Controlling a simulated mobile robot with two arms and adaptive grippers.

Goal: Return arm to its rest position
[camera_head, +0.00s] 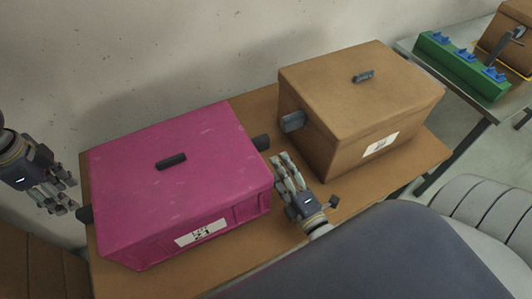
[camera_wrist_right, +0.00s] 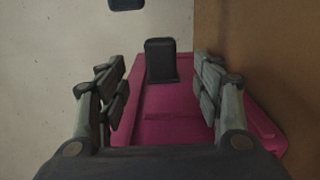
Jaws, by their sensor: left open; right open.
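My left gripper (camera_head: 58,193) is at the left edge of the head view, open, close to the dark side handle (camera_head: 85,214) of the magenta box. I cannot tell whether it touches that handle. My right gripper (camera_head: 282,163) is open and empty, between the magenta box (camera_head: 215,150) and the brown box (camera_head: 345,105). In the right wrist view, the two fingers of my right gripper (camera_wrist_right: 160,95) stand apart, with the magenta box (camera_wrist_right: 165,130) and its dark side handle (camera_wrist_right: 160,60) beyond and between them.
Both lidded boxes stand on a wooden table (camera_head: 425,165) by a pale wall. A green rack (camera_head: 460,68) with blue pieces sits on another table at the upper right, beside another brown box (camera_head: 510,35). Free table shows in front of the brown box.

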